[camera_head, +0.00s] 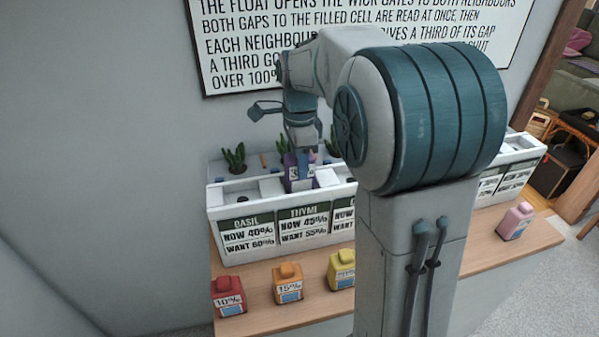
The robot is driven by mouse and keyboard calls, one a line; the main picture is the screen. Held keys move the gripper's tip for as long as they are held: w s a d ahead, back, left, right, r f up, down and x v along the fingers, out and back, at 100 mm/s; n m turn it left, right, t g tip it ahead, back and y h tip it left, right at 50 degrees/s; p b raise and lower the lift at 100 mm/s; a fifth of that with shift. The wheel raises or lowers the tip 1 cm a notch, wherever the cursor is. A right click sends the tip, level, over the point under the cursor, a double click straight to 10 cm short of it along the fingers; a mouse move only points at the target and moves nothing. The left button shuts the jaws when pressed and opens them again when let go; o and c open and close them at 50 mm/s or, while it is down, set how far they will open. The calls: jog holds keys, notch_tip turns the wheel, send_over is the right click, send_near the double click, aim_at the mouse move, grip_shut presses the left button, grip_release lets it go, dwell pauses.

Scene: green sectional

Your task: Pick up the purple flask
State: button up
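The purple flask (291,173) shows in the head view, upright at the white planter box (260,205), between the plants and behind the front labels. It has a pale label with a mark too small to read. My gripper (303,152) points down directly over the flask, at its top. The fingers overlap the flask's upper part in the picture, and I cannot tell whether they are closed on it. The flask's lower end is partly hidden by the planter's front wall.
Red (228,297), orange (288,284) and yellow (341,269) flasks stand on the wooden shelf (262,324) before the planter. A pink flask (515,222) is at the right. Cactus-like plants (235,157) flank the gripper. A sign (225,60) hangs behind. My arm hides the middle.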

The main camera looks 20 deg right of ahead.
jog(key=c, duration=0.3)
jog(key=shift+r, duration=0.15)
